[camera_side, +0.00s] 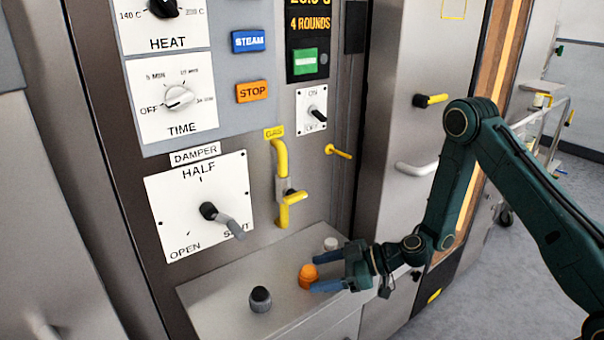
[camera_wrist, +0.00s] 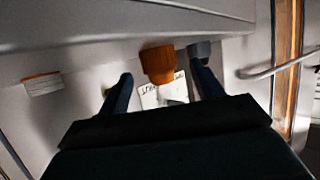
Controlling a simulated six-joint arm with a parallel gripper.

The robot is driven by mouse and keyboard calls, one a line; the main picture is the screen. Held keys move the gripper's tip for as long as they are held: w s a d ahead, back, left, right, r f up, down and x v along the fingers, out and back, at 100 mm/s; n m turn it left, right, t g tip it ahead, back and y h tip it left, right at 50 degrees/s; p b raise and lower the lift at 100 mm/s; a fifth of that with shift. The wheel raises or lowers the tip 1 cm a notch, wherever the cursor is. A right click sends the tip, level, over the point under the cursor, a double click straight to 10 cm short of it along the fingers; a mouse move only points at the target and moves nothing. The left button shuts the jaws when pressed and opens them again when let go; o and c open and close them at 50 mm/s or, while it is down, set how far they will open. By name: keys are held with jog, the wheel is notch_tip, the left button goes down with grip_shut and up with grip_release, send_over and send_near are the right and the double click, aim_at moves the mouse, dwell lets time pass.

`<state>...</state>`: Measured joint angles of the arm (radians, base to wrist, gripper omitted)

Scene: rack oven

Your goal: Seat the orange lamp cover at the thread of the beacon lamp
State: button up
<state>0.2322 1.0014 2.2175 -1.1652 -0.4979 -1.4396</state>
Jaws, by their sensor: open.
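The orange lamp cover (camera_side: 308,276) stands upright on the grey ledge below the panel. My gripper (camera_side: 315,273) is open at its right, with the blue fingertips on two sides of the cover. In the wrist view the cover (camera_wrist: 158,63) shows ahead of and between my spread fingers (camera_wrist: 165,80), nearer the middle than either finger. I cannot tell whether a finger touches it. A small pale round stub (camera_side: 331,243) stands behind the cover. I see no thread clearly, and I cannot tell for certain which part is the beacon lamp.
A dark ribbed knob-like piece (camera_side: 260,299) stands on the ledge (camera_side: 225,290) left of the cover. Above are the damper lever (camera_side: 222,218), a yellow gas handle (camera_side: 282,180) and a yellow peg (camera_side: 338,151). A white door handle (camera_side: 415,169) juts out at the right.

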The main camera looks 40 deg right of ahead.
aim_at(316, 274)
jog(key=shift+x, duration=1.95)
jog(key=shift+c, duration=0.3)
jog(key=c, duration=1)
